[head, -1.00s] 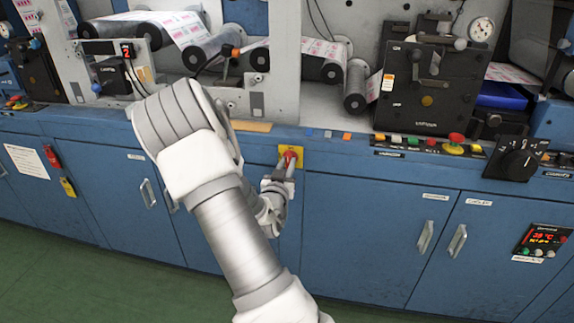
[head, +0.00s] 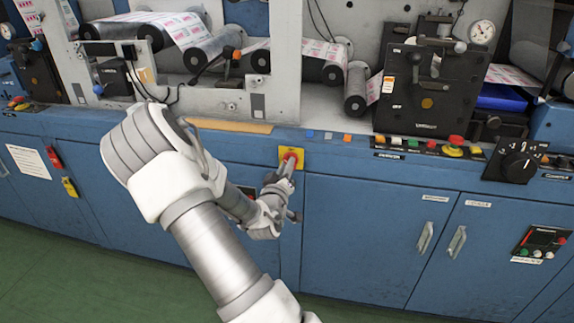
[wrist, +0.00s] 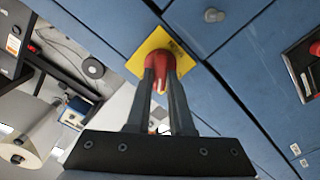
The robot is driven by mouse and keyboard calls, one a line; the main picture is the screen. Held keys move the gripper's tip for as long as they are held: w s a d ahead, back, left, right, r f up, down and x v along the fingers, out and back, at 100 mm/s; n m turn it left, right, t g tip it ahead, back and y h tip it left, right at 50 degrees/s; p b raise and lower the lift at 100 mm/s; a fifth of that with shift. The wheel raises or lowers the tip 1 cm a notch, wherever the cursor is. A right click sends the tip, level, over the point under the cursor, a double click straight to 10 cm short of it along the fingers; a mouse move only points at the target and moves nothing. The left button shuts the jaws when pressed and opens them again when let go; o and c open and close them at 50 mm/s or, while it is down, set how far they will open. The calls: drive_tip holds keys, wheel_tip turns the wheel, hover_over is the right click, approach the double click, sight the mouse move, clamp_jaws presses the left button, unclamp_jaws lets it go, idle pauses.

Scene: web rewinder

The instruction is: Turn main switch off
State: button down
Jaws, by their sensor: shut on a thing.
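The main switch is a red rotary knob (head: 290,156) on a square yellow plate (head: 300,161), on the blue cabinet front just below the worktop edge. In the wrist view the red knob (wrist: 159,62) stands out from the yellow plate (wrist: 137,66), with its red handle between my two dark fingers. My gripper (wrist: 161,85) is shut on the knob. In the head view my gripper (head: 285,170) reaches it from below. The fingers hide part of the knob, and I cannot read the plate's markings.
A black rotary dial (head: 517,164) and a row of push buttons with a red mushroom button (head: 456,140) are at right. The control panel (head: 541,241) on the right door has a dark display. Cabinet handles (head: 425,237) stick out. Green floor is clear.

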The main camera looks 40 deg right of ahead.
drive_tip(key=shift+a+f+n+p, duration=0.1)
drive_tip(key=shift+n+p, duration=0.5)
drive_tip(key=shift+n, duration=1.95)
drive_tip(key=shift+f+n+p, duration=0.1)
drive_tip(key=shift+n+p, duration=0.45)
drive_tip(key=shift+n, duration=2)
drive_tip(key=c, duration=0.8)
unclamp_jaws()
drive_tip(key=p+v, duration=0.2)
drive_tip(key=v, duration=1.5)
drive_tip(key=shift+s+p, duration=0.2)
drive_tip(key=shift+p, duration=0.2)
